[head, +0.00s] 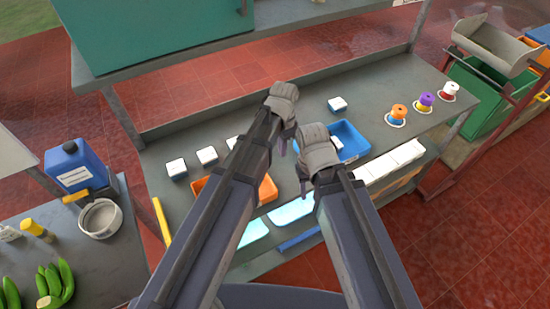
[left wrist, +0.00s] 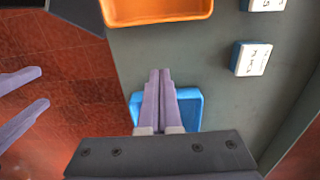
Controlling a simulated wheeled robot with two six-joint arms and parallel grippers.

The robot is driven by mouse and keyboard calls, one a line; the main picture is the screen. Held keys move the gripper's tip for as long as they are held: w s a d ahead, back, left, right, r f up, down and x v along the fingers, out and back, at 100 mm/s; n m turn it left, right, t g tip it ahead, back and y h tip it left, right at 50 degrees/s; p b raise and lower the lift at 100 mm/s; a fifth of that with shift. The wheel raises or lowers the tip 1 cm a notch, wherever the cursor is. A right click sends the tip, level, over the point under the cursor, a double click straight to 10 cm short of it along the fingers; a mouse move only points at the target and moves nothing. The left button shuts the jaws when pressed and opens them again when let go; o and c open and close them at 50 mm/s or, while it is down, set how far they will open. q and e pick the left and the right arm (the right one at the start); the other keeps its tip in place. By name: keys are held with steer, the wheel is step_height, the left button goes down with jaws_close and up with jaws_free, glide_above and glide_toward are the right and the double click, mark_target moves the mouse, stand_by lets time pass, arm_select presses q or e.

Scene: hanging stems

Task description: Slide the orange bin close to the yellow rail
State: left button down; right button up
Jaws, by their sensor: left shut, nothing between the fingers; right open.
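The orange bin (head: 268,189) sits on the grey table in the head view, partly hidden behind my left arm. Its edge also shows at the top of the left wrist view (left wrist: 157,18). The yellow rail (head: 162,220) is at the table's left end in the head view. My left gripper (head: 283,143) is shut and empty, apart from the orange bin. In the left wrist view its fingers (left wrist: 160,75) point toward the bin across bare table. My right gripper (head: 302,178) is open and lower; its fingers show at the left of the left wrist view (left wrist: 22,100).
A blue bin (head: 350,137) stands right of the grippers, partly hidden. Several white-and-blue boxes (head: 207,156) line the table's back. Coloured spools (head: 425,101) stand at the right. A side table with a blue jug (head: 75,166) is at left. Bare table (head: 310,95) lies behind the grippers.

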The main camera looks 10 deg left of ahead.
arm_select(q)
step_height(320, 180, down, 10)
steer(key=b, duration=1)
steer(key=shift+f, duration=0.15)
steer(key=a, duration=0.1)
steer(key=s+a, duration=0.2)
steer(key=shift+r, duration=0.25)
steer(key=shift+s+a, duration=0.1)
steer(key=shift+a, duration=0.1)
arm_select(e)
step_height(320, 180, down, 10)
